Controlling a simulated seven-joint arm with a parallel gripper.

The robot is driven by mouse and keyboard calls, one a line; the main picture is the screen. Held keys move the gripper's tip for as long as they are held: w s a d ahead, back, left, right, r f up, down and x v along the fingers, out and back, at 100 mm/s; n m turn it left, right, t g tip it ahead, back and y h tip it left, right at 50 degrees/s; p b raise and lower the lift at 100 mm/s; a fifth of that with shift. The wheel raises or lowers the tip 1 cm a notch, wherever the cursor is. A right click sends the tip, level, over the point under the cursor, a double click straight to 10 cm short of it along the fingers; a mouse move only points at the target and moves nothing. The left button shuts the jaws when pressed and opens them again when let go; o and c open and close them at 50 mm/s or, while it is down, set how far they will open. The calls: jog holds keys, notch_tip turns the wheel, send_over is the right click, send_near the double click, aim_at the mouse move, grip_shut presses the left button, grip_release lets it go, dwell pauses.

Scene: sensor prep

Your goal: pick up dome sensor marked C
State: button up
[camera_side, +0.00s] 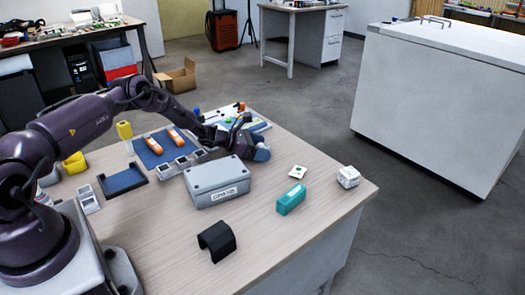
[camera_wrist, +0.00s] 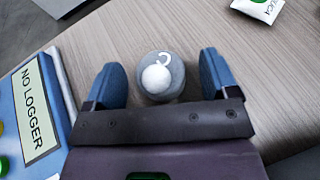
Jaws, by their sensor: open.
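The dome sensor marked C (camera_wrist: 161,78) is a round grey piece with a pale dome and a white C on top. In the wrist view it sits on the wooden table between the two blue fingers of my gripper (camera_wrist: 160,62). The fingers are open, with a gap on each side of the sensor. In the side view my gripper (camera_side: 258,152) is low over the table behind the grey box, and I cannot make out the sensor there.
A blue board (camera_wrist: 55,90) labelled NO LOGGER lies close left of my gripper in the wrist view.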

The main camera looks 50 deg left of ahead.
jog(key=c, duration=1)
